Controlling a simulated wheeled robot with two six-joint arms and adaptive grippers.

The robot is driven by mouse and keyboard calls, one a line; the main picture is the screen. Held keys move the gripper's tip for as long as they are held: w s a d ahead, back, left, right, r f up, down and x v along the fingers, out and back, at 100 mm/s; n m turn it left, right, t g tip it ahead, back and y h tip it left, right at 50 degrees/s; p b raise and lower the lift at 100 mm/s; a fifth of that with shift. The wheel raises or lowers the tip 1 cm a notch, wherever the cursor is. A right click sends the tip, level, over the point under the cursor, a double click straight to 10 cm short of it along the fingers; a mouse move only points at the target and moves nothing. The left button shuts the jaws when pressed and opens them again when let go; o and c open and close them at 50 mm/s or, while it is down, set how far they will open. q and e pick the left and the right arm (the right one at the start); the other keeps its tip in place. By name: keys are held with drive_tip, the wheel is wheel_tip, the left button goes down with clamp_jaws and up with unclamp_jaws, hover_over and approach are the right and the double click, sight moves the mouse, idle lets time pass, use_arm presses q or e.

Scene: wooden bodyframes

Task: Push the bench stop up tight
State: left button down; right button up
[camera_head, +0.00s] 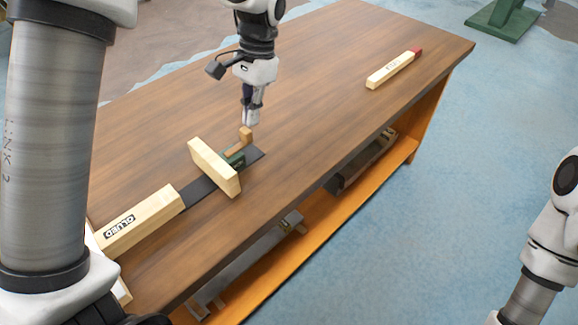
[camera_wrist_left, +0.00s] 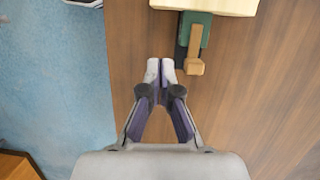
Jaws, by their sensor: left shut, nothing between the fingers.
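The bench stop looks like a green block (camera_head: 236,159) with a brown wooden handle (camera_head: 240,148), on a dark strip (camera_head: 199,190) on the bench. A pale wooden board (camera_head: 213,167) stands across the strip beside the green block; whether they touch is unclear. In the left wrist view the green block (camera_wrist_left: 203,28), handle (camera_wrist_left: 195,48) and board (camera_wrist_left: 225,5) show at the top. My left gripper (camera_head: 251,121) is shut and empty near the handle's end. In the left wrist view its fingertips (camera_wrist_left: 161,68) lie left of the handle, apart from it. My right gripper is out of view.
A long pale block marked GLUED (camera_head: 140,222) lies at the strip's other end. A pale bar with a red end (camera_head: 393,69) lies at the far right of the brown bench top (camera_head: 330,100). The bench between is clear. Metal tools (camera_head: 265,250) sit on the lower shelf.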

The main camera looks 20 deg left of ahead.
use_arm(q)
drive_tip(key=x, duration=0.3)
drive_tip(key=w+b+x, duration=0.1)
drive_tip(key=x, duration=0.3)
drive_tip(key=d+x, duration=0.1)
drive_tip(key=x, duration=0.3)
drive_tip(key=shift+w+f+b, duration=0.35)
drive_tip(key=s, duration=0.1)
drive_tip(key=s+a, duration=0.1)
drive_tip(key=s, duration=0.1)
drive_tip(key=shift+a+f, duration=0.2)
drive_tip(key=shift+f, duration=0.15)
drive_tip(key=shift+s+a, duration=0.1)
drive_tip(key=shift+s, duration=0.4)
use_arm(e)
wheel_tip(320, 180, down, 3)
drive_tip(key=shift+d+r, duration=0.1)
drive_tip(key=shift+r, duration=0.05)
use_arm(q)
drive_tip(key=shift+w, duration=0.1)
